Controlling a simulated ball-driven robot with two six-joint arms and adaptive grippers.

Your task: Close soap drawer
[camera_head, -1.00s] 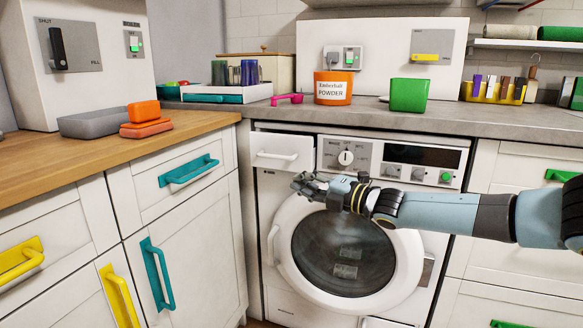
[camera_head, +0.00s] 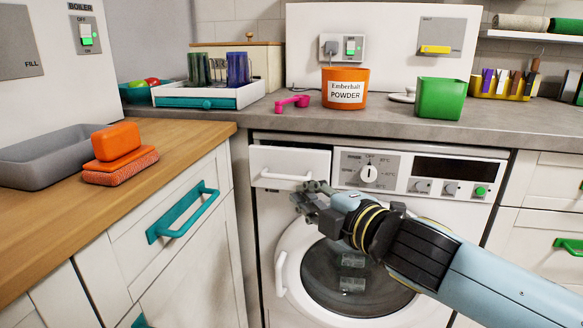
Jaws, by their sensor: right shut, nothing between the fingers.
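The soap drawer (camera_head: 290,163) is a white panel with a white bar handle at the upper left of the washing machine front. It seems to stand a little proud of the machine, with a shadow under its edge. My right gripper (camera_head: 308,192) is shut and empty, just below and right of the drawer handle and in front of the machine. I cannot tell whether it touches the drawer. The arm comes in from the lower right and covers part of the round door (camera_head: 345,292). My left gripper is not in view.
The worktop (camera_head: 420,125) above holds an orange powder tub (camera_head: 345,88), a pink scoop (camera_head: 292,102) and a green box (camera_head: 439,98). A wooden counter (camera_head: 60,225) and a cabinet with a teal handle (camera_head: 184,213) flank the machine on the left.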

